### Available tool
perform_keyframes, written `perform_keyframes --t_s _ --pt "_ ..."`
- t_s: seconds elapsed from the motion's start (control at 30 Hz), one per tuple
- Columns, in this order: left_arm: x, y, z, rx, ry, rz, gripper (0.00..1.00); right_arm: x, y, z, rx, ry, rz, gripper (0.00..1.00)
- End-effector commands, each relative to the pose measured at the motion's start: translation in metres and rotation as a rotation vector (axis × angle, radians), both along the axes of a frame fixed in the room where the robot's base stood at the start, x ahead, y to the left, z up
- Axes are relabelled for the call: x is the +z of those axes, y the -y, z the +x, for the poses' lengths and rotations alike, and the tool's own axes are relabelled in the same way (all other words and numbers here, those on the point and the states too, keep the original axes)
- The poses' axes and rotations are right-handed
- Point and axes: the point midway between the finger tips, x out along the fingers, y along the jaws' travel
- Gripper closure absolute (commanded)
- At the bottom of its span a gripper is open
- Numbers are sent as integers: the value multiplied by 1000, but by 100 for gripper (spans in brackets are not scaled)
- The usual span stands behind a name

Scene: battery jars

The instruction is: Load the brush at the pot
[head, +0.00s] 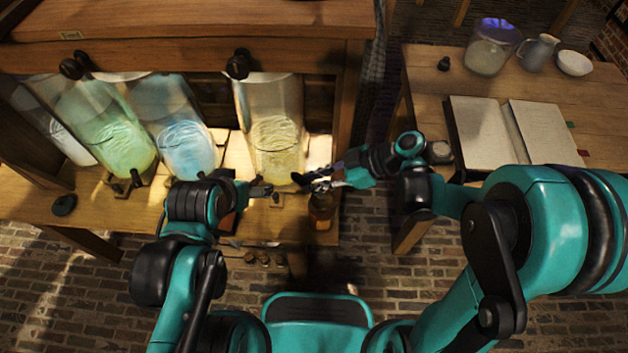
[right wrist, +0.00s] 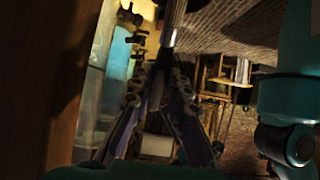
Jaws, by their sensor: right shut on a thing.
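A small amber-brown pot (head: 322,212) stands at the front of the wooden bench, just below my right gripper in the head view. My right gripper (head: 318,181) reaches in from the right, above the pot and in front of the yellow jar.
Large glass jars of green (head: 122,140), blue (head: 186,135) and yellow (head: 275,135) liquid stand with taps along the bench. A side table at right holds an open book (head: 480,130), a glass jar (head: 490,50), a jug (head: 538,52) and a white bowl (head: 574,63).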

Motion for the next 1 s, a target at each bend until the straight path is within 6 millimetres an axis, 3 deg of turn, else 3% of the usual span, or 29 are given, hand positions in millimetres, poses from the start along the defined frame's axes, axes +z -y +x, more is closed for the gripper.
perform_keyframes --t_s 0.53,1.0 --pt "40 0 0 0 0 0 14 50 0 0 0 0 1 100" --pt "41 0 0 0 0 0 14 52 0 0 0 0 1 100"
